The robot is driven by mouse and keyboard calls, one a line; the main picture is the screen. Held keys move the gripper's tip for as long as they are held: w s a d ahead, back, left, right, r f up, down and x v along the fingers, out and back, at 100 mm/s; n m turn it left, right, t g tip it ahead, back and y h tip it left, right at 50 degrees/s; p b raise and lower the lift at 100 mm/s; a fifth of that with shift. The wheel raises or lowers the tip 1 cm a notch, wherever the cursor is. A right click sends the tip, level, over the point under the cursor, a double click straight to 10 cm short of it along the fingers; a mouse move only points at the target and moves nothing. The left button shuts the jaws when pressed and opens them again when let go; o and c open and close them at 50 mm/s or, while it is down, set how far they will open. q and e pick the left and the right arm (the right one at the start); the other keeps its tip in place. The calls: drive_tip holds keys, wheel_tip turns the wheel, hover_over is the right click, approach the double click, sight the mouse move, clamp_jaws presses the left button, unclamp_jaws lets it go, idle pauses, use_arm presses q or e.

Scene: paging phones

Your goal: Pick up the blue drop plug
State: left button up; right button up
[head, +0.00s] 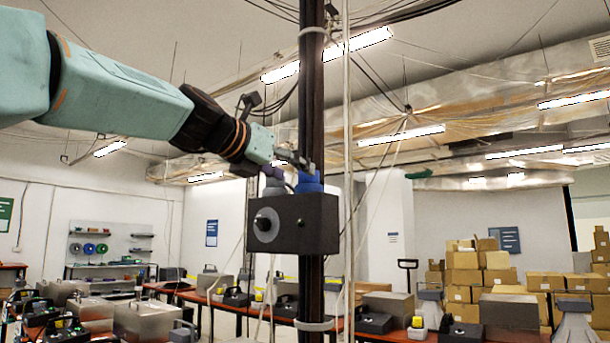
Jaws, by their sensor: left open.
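The blue drop plug (309,184) sits on top of a dark box (312,224) fixed to a dark vertical post (311,90). A grey-purple plug (273,181) stands to its left on the same box. My left gripper (303,164) reaches in from the upper left. It is open, with its fingertips just above and beside the blue plug, very close to it. Whether they touch it I cannot tell. My right gripper is not in view.
Thin pale cables and a pale pole (347,120) run vertically just right of the post. Benches with metal cases and black phones stand behind, lower down. Stacked cardboard boxes (465,275) are at the right. The space left of the box is clear.

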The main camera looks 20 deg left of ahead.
sight(302, 174)
use_arm(q)
drive_tip(key=shift+w+d+r+p, duration=0.1)
drive_tip(key=shift+w+d+p, duration=0.25)
drive_tip(key=shift+w+p, duration=0.4)
drive_tip(key=shift+w+d+f, duration=0.25)
drive_tip(key=shift+w+d, duration=0.8)
drive_tip(key=shift+w, duration=0.2)
drive_tip(key=shift+w+d, duration=0.2)
drive_tip(key=shift+w, duration=0.15)
drive_tip(key=shift+w+a+f, duration=0.1)
drive_tip(key=shift+w, duration=0.05)
drive_tip(key=shift+a, duration=0.45)
drive_tip(key=shift+d, duration=0.5)
drive_tip(key=c, duration=0.5)
drive_tip(key=shift+c, duration=0.5)
drive_tip(key=shift+a, duration=0.35)
drive_tip(key=c, duration=0.5)
drive_tip(key=shift+d, duration=0.2)
drive_tip(key=shift+c, duration=0.8)
